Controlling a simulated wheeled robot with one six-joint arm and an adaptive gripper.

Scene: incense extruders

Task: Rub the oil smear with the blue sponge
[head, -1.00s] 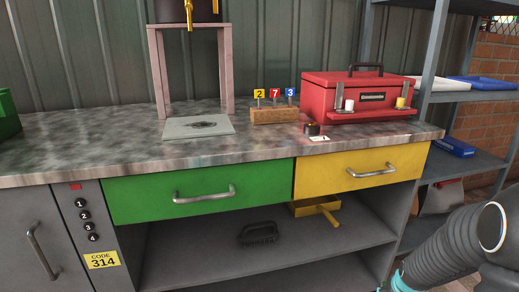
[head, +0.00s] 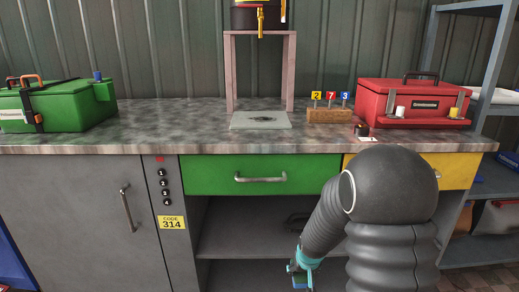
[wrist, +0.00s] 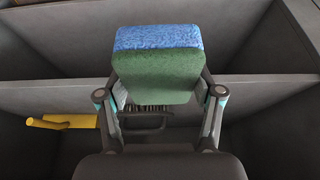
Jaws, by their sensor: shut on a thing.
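My gripper (wrist: 158,98) is shut on the blue sponge (wrist: 158,37), which has a blue layer and a green layer, in the wrist view. In the head view my gripper (head: 304,268) is low in front of the bench, below the green drawer, and only a little of the sponge shows. The oil smear (head: 263,119) is a dark patch on a pale plate (head: 243,124) on the worktop, under the pink stand. The sponge is well below the smear and apart from it.
The worktop edge (head: 100,149) and green drawer (head: 215,174) lie between my gripper and the plate. The pink stand (head: 230,75) frames the plate. A red toolbox (head: 390,97), a wooden block with number tags (head: 328,115) and a green case (head: 60,107) stand on the worktop. A brush (wrist: 150,121) lies on the shelf.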

